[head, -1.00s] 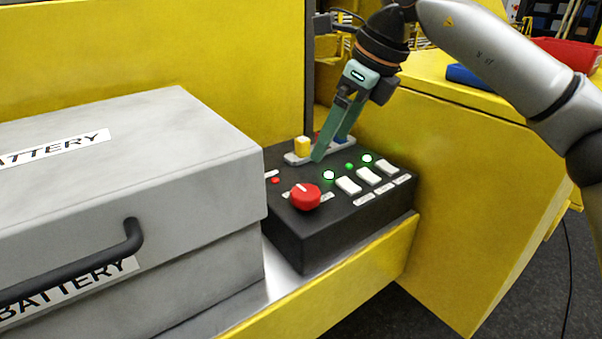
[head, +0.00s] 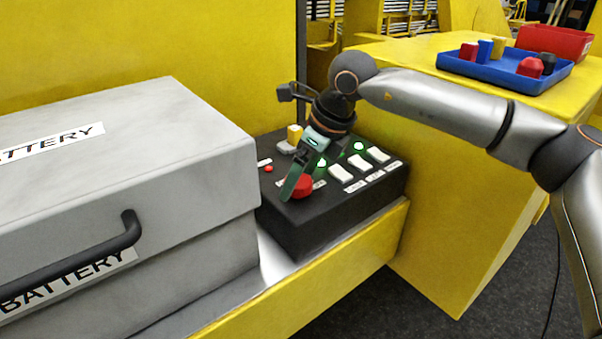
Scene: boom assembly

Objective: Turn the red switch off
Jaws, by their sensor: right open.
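The red switch (head: 303,184) is a round knob on the front left of the black control box (head: 330,217). My right gripper (head: 292,190) points down at the knob, with its green fingers at the knob's left side and partly in front of it. The gripper is open. I cannot tell whether a finger touches the knob. The knob's left part is hidden by the fingers. My left gripper is not in view.
A grey battery box (head: 190,150) with a black handle stands close on the left. White buttons (head: 341,173) and green lights (head: 358,146) sit right of the knob. A blue tray (head: 480,67) with coloured parts lies at upper right.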

